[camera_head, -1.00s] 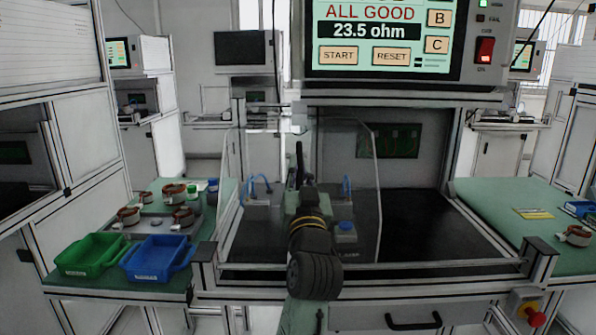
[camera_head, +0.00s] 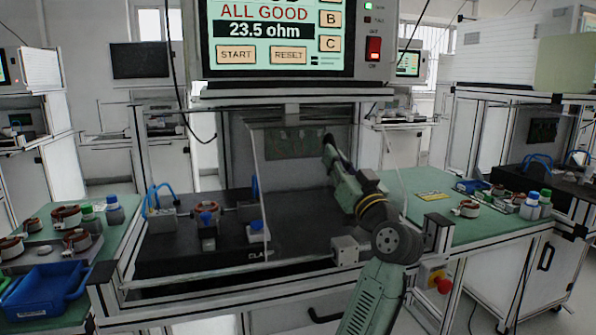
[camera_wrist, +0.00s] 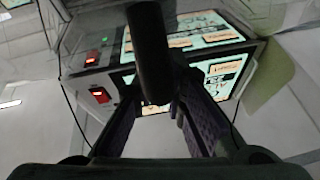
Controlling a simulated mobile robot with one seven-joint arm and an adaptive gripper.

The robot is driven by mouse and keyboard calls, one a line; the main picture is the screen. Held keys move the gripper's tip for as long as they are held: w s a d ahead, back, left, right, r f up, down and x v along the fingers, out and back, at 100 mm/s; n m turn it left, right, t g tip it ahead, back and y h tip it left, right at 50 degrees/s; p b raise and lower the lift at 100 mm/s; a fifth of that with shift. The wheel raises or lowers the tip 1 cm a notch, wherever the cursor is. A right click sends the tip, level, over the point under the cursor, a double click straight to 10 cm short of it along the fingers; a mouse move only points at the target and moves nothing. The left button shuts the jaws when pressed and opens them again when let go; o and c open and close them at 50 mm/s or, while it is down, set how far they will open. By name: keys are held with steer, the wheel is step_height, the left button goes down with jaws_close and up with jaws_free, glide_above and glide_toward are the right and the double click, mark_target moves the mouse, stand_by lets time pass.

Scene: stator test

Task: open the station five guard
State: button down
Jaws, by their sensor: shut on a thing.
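The station guard is a clear pane (camera_head: 290,200) standing upright in front of the station's right part in the head view. Its left edge is right of the stator (camera_head: 207,214), which sits on the black test bed uncovered by the pane. My gripper (camera_head: 332,150) is at the pane, with my arm crossing its right part. In the wrist view my gripper (camera_wrist: 158,95) is shut on a dark round bar, the guard handle (camera_wrist: 150,55). The handle is mostly hidden by my gripper in the head view.
The tester screen (camera_head: 277,30) hangs above and reads ALL GOOD, 23.5 ohm. A blue bin (camera_head: 45,290) and several stators are on the left bench. The right green bench (camera_head: 430,205) holds bottles and a stator. A red stop button (camera_head: 444,286) is below it.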

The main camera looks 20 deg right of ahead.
steer(key=shift+d+b, duration=0.4)
steer(key=shift+d, duration=2.3)
steer(key=c, duration=1.6)
jaws_free()
steer(key=shift+c, duration=0.2)
steer(key=a+v, duration=0.1)
steer(key=v, duration=1.1)
steer(key=shift+d, duration=0.45)
